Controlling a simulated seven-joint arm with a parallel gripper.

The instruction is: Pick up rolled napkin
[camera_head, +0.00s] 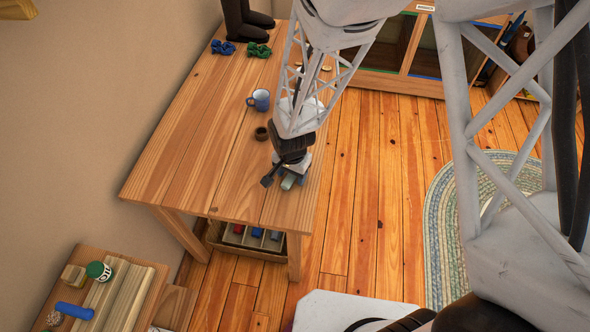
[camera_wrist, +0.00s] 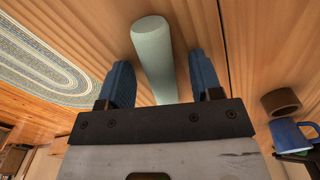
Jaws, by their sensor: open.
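A pale green roll (camera_wrist: 152,50), which looks like the rolled napkin, lies on the wooden table (camera_head: 190,130) near its right front edge. In the head view only a small part of the roll (camera_head: 288,183) shows below my gripper (camera_head: 285,177). In the wrist view my gripper (camera_wrist: 160,78) is open. Its two blue fingers stand on either side of the roll, with a visible gap on each side. The roll's near end is hidden behind the gripper's dark palm bar.
Blue and green bundles (camera_head: 241,48) and dark boots (camera_head: 243,20) are at the table's far end. A small side table (camera_head: 149,290) holds a green can and a blue cylinder. The table's left part is clear.

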